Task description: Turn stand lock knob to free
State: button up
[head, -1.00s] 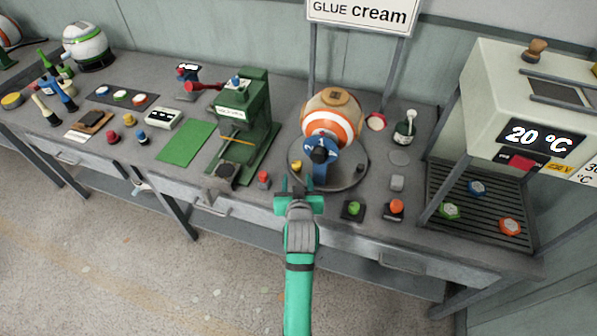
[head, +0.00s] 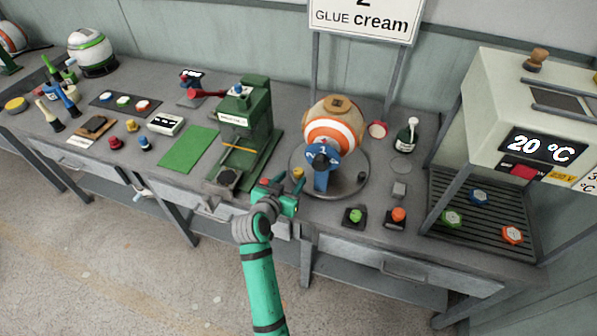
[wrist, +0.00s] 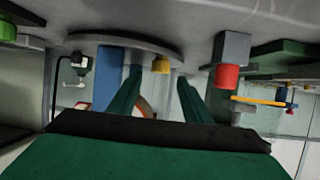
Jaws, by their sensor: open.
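A small yellow knob (head: 298,174) sits at the plate's left front edge; I cannot tell which knob is the lock. My green gripper (head: 281,187) is open and empty, just left and in front of the yellow knob. In the wrist view the yellow knob (wrist: 161,65) shows beyond and between the open fingers (wrist: 155,92), apart from them. The blue bracket (wrist: 130,84) is partly hidden by one finger.
The green press (head: 245,130) is to the left. Green (head: 355,216) and orange (head: 398,215) buttons stand to the right.

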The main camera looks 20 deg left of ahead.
aim_at(298, 173)
jog(key=x, duration=0.7)
jog(key=shift+c, duration=0.4)
jog(key=shift+d, duration=0.1)
jog(key=c, duration=1)
